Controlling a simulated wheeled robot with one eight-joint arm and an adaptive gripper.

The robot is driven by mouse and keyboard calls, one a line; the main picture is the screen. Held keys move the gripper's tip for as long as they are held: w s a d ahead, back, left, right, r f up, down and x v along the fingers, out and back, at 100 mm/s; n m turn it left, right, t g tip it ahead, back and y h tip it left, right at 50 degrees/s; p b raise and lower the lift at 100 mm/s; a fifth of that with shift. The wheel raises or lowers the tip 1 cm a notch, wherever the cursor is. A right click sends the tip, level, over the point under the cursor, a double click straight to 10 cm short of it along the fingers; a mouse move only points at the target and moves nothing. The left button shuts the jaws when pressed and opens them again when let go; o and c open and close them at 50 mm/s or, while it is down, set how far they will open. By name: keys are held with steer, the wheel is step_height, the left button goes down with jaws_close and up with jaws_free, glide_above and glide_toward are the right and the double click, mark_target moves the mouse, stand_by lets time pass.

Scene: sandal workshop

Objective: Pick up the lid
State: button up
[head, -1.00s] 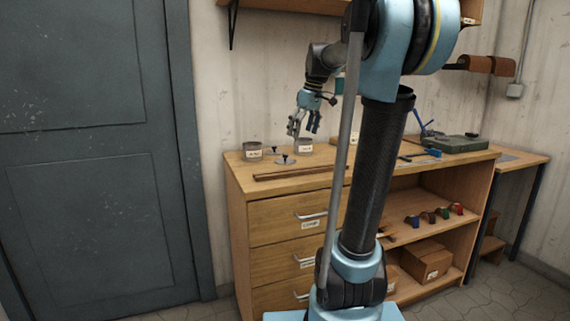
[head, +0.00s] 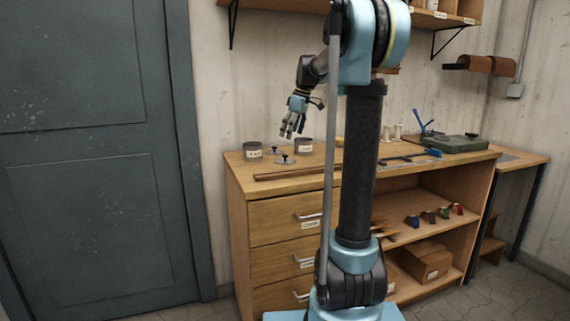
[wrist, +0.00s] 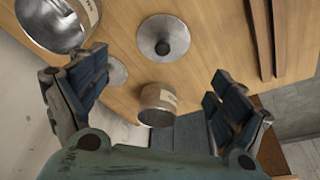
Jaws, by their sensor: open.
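Two grey metal lids with dark knobs lie on the wooden bench top. The nearer lid (head: 285,160) shows whole in the wrist view (wrist: 163,38), lying flat with its knob up. The other lid (wrist: 117,72) is partly hidden behind a finger of my gripper in the wrist view. My gripper (head: 291,130) is open and empty, above the bench over the lids and tins. In the wrist view its fingers (wrist: 160,72) are spread wide, and the whole lid lies beyond the fingertips, apart from them.
Labelled tins flank the lids: one at the left (head: 252,151), one at the right (head: 304,146). Both show close to my fingers in the wrist view. Long wooden strips (head: 292,173) lie along the bench's front edge. A wall stands behind. A green-grey block (head: 455,144) sits far right.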

glide_above(285, 158)
steer(key=d, duration=0.2)
steer(key=x, duration=0.4)
steer(key=shift+s+d+f, duration=0.15)
steer(key=shift+d+f, duration=0.05)
steer(key=shift+d, duration=0.1)
steer(key=shift+s+x, duration=0.15)
steer(key=shift+x, duration=1.2)
steer(key=shift+s+x, duration=0.2)
steer(key=shift+x, duration=1.15)
steer(key=shift+w+d, duration=0.1)
steer(key=shift+w, duration=0.1)
steer(key=shift+c, duration=0.3)
steer(key=c, duration=1)
steer(key=shift+c, duration=0.2)
